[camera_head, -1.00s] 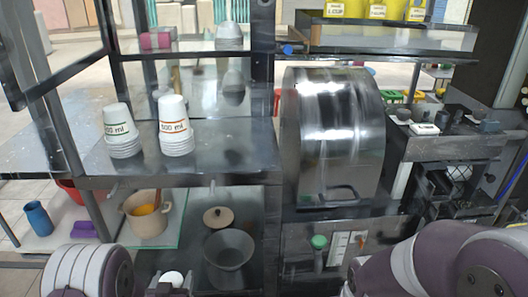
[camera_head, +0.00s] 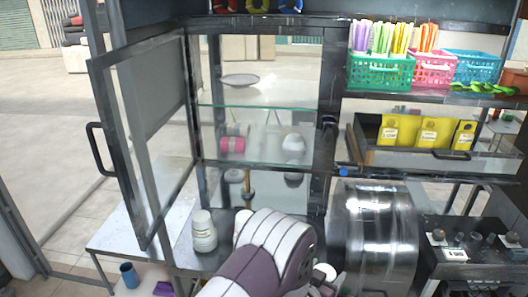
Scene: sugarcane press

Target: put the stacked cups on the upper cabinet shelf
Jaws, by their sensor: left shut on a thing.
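My left gripper (camera_head: 324,285) is at the bottom centre, largely hidden behind my own arm. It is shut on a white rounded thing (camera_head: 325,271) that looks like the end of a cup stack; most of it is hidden. One white cup stack (camera_head: 203,231) stands upright on the counter left of my arm. Another white stack (camera_head: 242,217) shows just behind my arm, partly covered. The cabinet's upper glass shelf (camera_head: 285,107) is above and beyond the gripper. A shallow pale dish (camera_head: 239,80) shows at that shelf's left. My right gripper is out of view.
The cabinet door (camera_head: 113,140) stands open at the left. The lower glass shelf (camera_head: 265,164) has pink-and-white rolls (camera_head: 233,140) and white bowls (camera_head: 293,142) at it. A shiny metal press housing (camera_head: 375,235) stands at the right. The upper shelf's right part looks clear.

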